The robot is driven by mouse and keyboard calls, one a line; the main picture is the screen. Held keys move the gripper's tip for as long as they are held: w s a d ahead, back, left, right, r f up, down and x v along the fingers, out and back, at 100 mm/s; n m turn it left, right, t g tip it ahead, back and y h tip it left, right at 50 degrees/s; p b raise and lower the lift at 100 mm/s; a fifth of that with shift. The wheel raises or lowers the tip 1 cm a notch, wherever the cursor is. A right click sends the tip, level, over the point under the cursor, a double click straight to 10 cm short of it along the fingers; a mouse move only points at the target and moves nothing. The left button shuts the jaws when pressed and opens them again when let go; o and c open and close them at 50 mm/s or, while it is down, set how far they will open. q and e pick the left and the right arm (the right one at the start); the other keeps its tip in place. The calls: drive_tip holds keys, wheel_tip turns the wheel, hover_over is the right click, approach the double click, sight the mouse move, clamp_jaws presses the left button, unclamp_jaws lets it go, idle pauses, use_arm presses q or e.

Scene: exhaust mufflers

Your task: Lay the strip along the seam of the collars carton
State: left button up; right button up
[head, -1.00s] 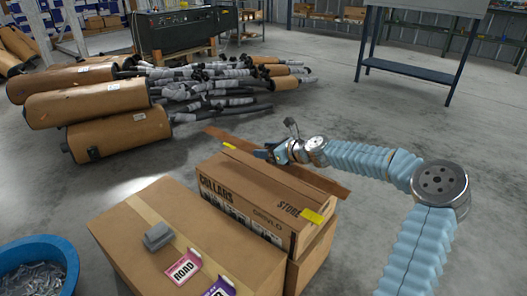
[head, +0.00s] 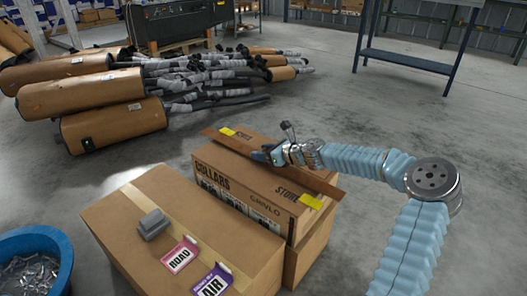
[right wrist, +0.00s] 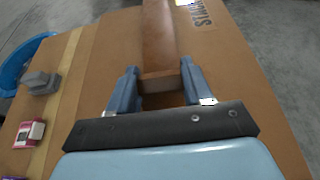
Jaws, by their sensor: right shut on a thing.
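The collars carton (head: 232,180) is a long brown box with printed sides, standing behind a larger box in the head view. A yellow mark (head: 311,202) sits at its near right end and another yellow mark (head: 227,131) at its far left end. The brown strip (head: 326,186) stretches across above the carton top, its far end past the carton's left. My right gripper (head: 268,153) is shut on the strip; in the right wrist view the strip (right wrist: 160,35) runs away from between the fingers (right wrist: 160,85). I cannot tell whether it touches the carton. The seam is not clear. My left gripper is out of view.
A larger taped carton (head: 150,215) in front bears a grey block (head: 153,224), a pink ROAD label (head: 180,255) and a purple AIR label (head: 213,282). A blue tub (head: 50,242) stands at left. Mufflers (head: 110,125) lie behind.

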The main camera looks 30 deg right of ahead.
drive_tip(key=shift+f+b, duration=0.35)
drive_tip(key=shift+f, duration=0.25)
idle(0.3)
drive_tip(key=o, duration=1.1)
drive_tip(key=shift+c, duration=0.2)
drive_tip(key=p+v, duration=0.2)
drive_tip(key=v, duration=1)
drive_tip(key=shift+s+d+r+p, duration=0.2)
drive_tip(key=shift+s+r+p, duration=0.1)
drive_tip(key=shift+s+d+r, duration=0.15)
drive_tip(key=shift+s, duration=0.35)
